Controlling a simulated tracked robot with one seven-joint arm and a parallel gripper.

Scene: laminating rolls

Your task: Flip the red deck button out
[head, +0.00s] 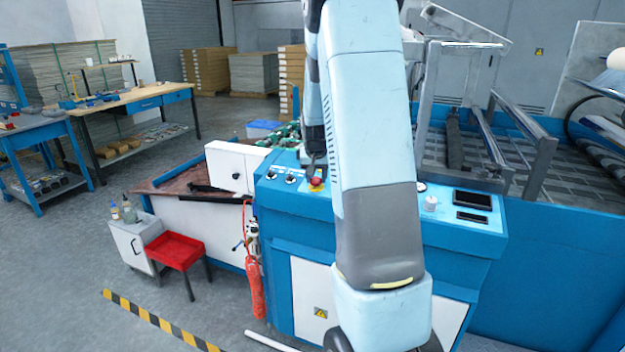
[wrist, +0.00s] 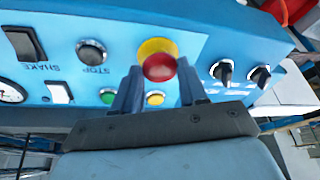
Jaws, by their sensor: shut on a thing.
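The red deck button (wrist: 159,68) sits on a round yellow base (wrist: 157,47) on the blue control panel. In the wrist view, my gripper (wrist: 160,72) has one finger on each side of the button and is shut on it. In the head view, the red button (head: 316,183) shows just below my gripper (head: 315,172), on the left part of the panel top. My arm hides part of the panel to the right of it.
Near the button are a black STOP button (wrist: 91,52), a SHAKE rocker switch (wrist: 24,43), a green button (wrist: 107,97), a yellow button (wrist: 155,98) and two black knobs (wrist: 222,71). A red extinguisher (head: 256,285) hangs on the machine's side.

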